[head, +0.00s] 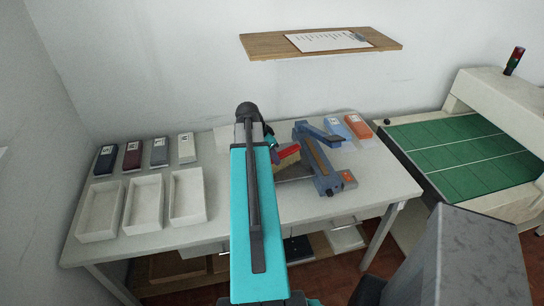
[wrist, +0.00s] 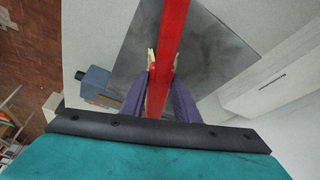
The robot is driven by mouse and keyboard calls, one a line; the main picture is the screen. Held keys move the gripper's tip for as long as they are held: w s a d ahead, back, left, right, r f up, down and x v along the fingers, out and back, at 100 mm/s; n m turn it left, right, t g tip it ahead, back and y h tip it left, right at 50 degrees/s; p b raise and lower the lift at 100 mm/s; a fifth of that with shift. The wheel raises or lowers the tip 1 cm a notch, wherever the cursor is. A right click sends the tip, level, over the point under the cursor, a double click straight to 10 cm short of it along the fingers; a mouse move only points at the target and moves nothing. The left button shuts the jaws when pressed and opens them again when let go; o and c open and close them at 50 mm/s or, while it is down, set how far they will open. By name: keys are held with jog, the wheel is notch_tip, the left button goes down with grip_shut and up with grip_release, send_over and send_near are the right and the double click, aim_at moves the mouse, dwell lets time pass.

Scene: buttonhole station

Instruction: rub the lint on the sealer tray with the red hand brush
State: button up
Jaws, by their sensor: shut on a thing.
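The red hand brush (head: 288,152) is in my gripper, just left of the blue sealer (head: 318,160) on the table. In the wrist view the brush (wrist: 168,40) runs upward between the two purple fingers of my gripper (wrist: 162,82), which are shut on it. The dark grey sealer tray (wrist: 208,48) lies behind the brush there; part of it shows under the brush in the head view (head: 294,173). I cannot tell whether the brush touches the tray. No lint can be made out. My arm hides the fingers in the head view.
Three white bins (head: 145,204) and several small boxes (head: 158,152) stand on the left of the table (head: 225,215). A light blue box and an orange box (head: 358,129) stand back right. A wall shelf (head: 270,46) hangs above. A green-topped machine (head: 465,152) stands to the right.

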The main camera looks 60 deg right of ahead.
aim_at(283, 156)
jog(key=shift+s+d, duration=1.3)
jog(key=shift+s, duration=0.25)
jog(key=shift+r+p, duration=1.5)
jog(key=shift+r, duration=1.55)
notch_tip(283, 156, up, 3)
jog(key=shift+p, duration=0.75)
